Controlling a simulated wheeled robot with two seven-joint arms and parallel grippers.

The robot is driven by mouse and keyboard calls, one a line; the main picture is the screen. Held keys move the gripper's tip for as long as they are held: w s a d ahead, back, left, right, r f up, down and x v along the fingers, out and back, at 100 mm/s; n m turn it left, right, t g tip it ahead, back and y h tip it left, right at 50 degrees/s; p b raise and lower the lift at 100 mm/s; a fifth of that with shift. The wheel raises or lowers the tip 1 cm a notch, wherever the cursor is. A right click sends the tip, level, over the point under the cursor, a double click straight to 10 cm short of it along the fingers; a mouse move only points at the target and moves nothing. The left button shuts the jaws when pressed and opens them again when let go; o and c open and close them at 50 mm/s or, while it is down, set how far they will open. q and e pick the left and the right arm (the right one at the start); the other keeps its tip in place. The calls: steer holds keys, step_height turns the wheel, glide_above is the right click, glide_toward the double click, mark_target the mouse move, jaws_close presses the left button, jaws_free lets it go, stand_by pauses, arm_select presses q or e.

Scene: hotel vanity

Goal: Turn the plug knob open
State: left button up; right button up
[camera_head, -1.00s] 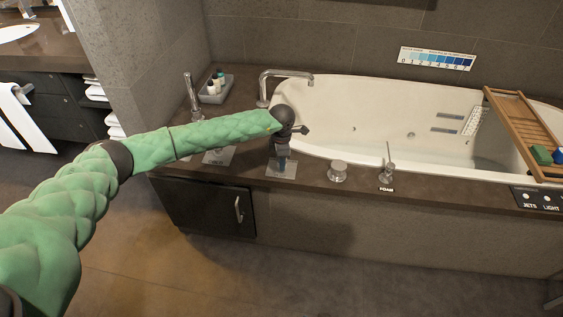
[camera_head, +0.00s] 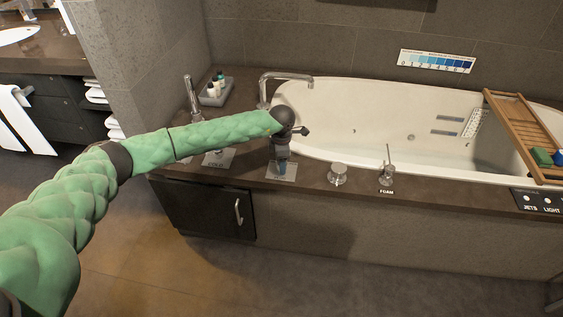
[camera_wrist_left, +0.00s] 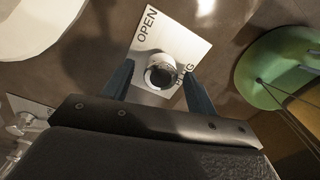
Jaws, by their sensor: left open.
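The round metal plug knob (camera_wrist_left: 160,70) sits on a white plate (camera_wrist_left: 146,38), which reads OPEN, with a second word partly hidden. In the head view the plate (camera_head: 290,174) lies on the tub's dark ledge, and the knob is hidden behind my gripper. My left gripper (camera_head: 281,166) points down over that plate. In the left wrist view its two fingers are open and apart, one on each side of the knob. I cannot tell whether either finger touches it. My right gripper is not in view.
A second round knob (camera_head: 338,174) and the FOAM handle (camera_head: 387,172) stand to the right on the ledge. The faucet (camera_head: 284,75) is behind my gripper. A grey tray (camera_head: 216,92) with bottles stands at the back left. The white tub (camera_head: 350,95) lies behind the ledge.

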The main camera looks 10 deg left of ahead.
arm_select(q)
step_height(320, 180, up, 7)
steer(key=shift+r+b, duration=0.15)
steer(key=shift+b, duration=0.2)
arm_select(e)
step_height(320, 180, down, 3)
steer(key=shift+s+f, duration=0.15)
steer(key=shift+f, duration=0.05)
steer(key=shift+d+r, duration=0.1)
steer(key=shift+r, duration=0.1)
